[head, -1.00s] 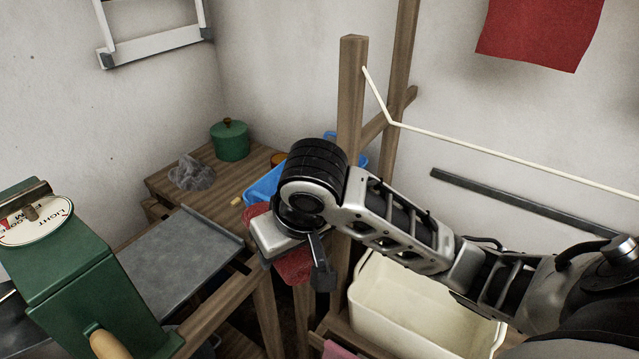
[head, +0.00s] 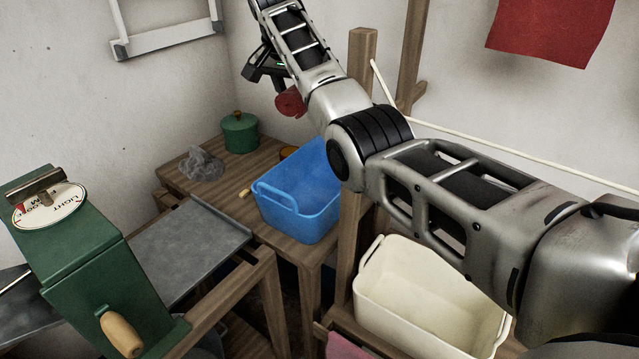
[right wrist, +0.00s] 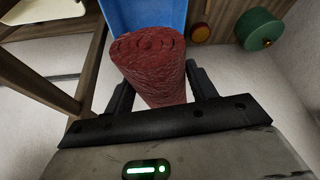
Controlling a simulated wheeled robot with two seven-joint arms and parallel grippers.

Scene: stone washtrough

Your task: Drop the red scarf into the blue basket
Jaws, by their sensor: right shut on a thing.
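The red scarf (head: 291,102) is a rolled, textured red bundle, partly hidden by my right arm in the head view. My right gripper (right wrist: 155,78) is shut on the scarf (right wrist: 152,62), with a finger on each side of the roll. It holds the scarf in the air, above and behind the blue basket (head: 299,213) in the head picture. The blue basket stands on the wooden table, and the part of its inside that shows looks empty. In the right wrist view, part of the basket (right wrist: 172,12) shows beyond the scarf. My left gripper is not in view.
A green lidded pot (head: 239,133) and a grey crumpled cloth (head: 202,164) lie left of the basket. A wooden post (head: 359,90) rises right of it. A cream tub (head: 430,300) stands lower right. A red cloth (head: 550,30) hangs at upper right.

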